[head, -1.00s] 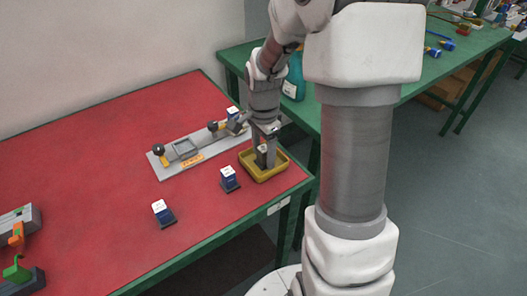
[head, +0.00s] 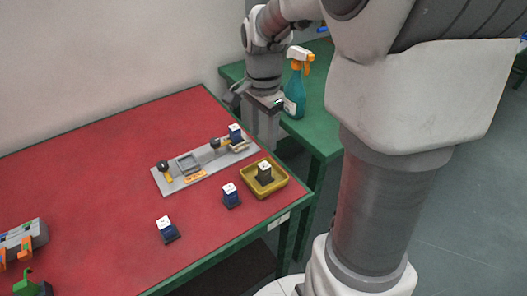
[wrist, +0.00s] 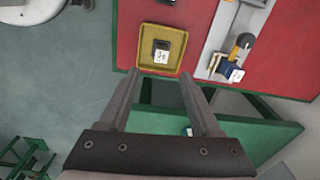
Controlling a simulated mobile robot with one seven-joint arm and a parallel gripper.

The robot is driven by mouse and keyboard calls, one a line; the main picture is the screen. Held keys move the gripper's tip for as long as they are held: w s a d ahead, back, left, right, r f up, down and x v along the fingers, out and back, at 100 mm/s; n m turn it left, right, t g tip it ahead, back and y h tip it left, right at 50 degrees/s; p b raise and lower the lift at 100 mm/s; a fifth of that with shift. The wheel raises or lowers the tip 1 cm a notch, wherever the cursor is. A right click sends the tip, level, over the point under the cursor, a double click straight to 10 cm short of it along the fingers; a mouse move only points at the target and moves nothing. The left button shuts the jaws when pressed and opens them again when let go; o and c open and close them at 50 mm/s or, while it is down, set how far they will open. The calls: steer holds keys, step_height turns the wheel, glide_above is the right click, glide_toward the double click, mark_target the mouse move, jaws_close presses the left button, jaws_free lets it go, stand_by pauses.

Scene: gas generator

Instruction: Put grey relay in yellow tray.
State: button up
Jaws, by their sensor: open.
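The grey relay (head: 264,172) stands upright inside the yellow tray (head: 281,183), near the front right edge of the red table. It also shows in the wrist view, a dark block with a white top (wrist: 161,52), within the yellow tray (wrist: 180,36). My gripper (head: 262,140) is raised behind the tray in the head view, apart from it. In the wrist view my gripper (wrist: 156,75) has its two fingers spread, with nothing between them.
Two blue relays (head: 231,195) (head: 167,229) stand on the red table (head: 110,190). A grey panel (head: 205,168) holds another blue relay (head: 235,132) at its right end. A spray bottle (head: 296,85) stands on the green table behind. Open table lies left of the panel.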

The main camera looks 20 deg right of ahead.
steer(key=s+a+r+n+t, duration=0.3)
steer(key=s+r+n, duration=0.1)
steer(key=s+n, duration=0.35)
steer(key=s+a+r+n+t, duration=0.2)
steer(key=s+a+r+n, duration=0.25)
steer(key=s+n, duration=0.35)
step_height(320, 180, up, 10)
steer(key=p, duration=1)
steer(key=shift+d+m, duration=0.35)
steer(key=shift+m, duration=0.1)
steer(key=shift+f, duration=0.15)
steer(key=shift+a, duration=0.25)
